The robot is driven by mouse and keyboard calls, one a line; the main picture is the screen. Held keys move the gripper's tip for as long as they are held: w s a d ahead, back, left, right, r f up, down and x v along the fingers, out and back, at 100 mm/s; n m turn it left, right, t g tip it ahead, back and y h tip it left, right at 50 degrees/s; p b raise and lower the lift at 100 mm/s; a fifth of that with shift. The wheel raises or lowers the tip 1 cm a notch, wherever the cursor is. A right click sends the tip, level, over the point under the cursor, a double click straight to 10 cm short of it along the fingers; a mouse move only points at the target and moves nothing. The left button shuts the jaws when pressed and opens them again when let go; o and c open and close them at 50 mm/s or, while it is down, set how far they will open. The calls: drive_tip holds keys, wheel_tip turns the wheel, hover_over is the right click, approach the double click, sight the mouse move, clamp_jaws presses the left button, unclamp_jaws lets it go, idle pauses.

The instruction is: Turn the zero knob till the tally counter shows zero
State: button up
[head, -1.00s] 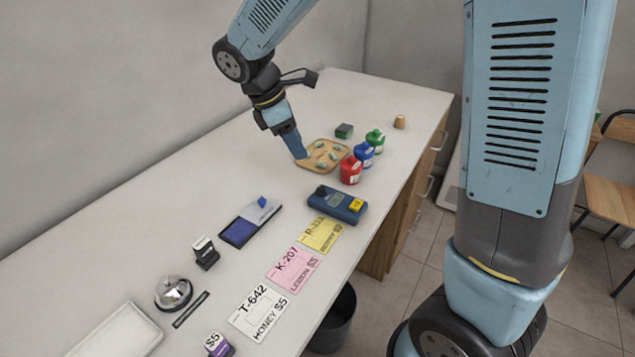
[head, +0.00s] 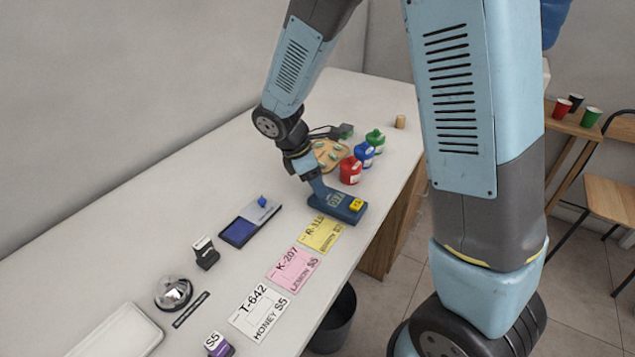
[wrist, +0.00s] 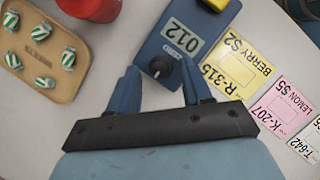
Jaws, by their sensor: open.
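The tally counter is a blue box (head: 350,206) on the counter beyond the yellow card. In the wrist view the tally counter (wrist: 208,22) has a display (wrist: 183,38) that reads 012. Its black zero knob (wrist: 160,67) is at the end nearest my gripper. My gripper (wrist: 160,78) is open, with one blue finger on each side of the knob in the picture. I cannot tell whether the fingers touch it. In the head view my gripper (head: 318,192) is at the tally counter's left end and hides the knob.
A wooden tray of striped sweets (wrist: 40,50) and a red jar (head: 350,170) stand close by. Blue (head: 364,155) and green (head: 375,141) jars stand behind. Yellow (head: 320,234), pink (head: 292,266) and white (head: 259,309) cards lie in front.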

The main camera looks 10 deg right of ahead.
drive_tip(key=shift+d+f, duration=0.1)
drive_tip(key=shift+f, duration=0.15)
drive_tip(key=shift+c, duration=0.5)
clamp_jaws()
